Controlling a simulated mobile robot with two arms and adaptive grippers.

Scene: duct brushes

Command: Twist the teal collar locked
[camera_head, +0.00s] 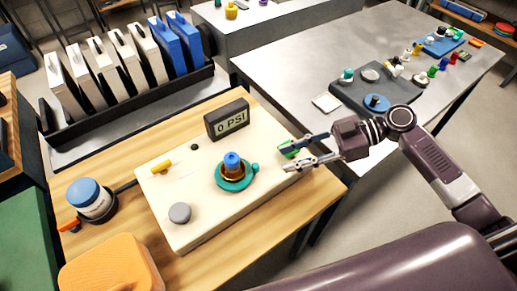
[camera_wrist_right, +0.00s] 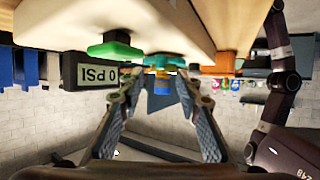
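The teal collar (camera_head: 234,186) is a ring with a small side knob, lying on the cream panel (camera_head: 190,220). A blue-topped amber fitting (camera_head: 232,162) stands upright in its middle. My right gripper (camera_head: 284,160) is open and empty, right of the collar and apart from it, over the panel's right edge. In the right wrist view, which is upside down, the open fingers (camera_wrist_right: 160,98) frame the teal collar (camera_wrist_right: 160,60) beyond them. The left gripper is not in view.
A display reading 0 PSI (camera_head: 228,119) stands behind the collar. A green knob (camera_head: 290,149) is beside my right gripper. A yellow handle (camera_head: 161,166) and a grey knob (camera_head: 180,213) sit on the panel. A blue-lidded jar (camera_head: 90,198) stands at left.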

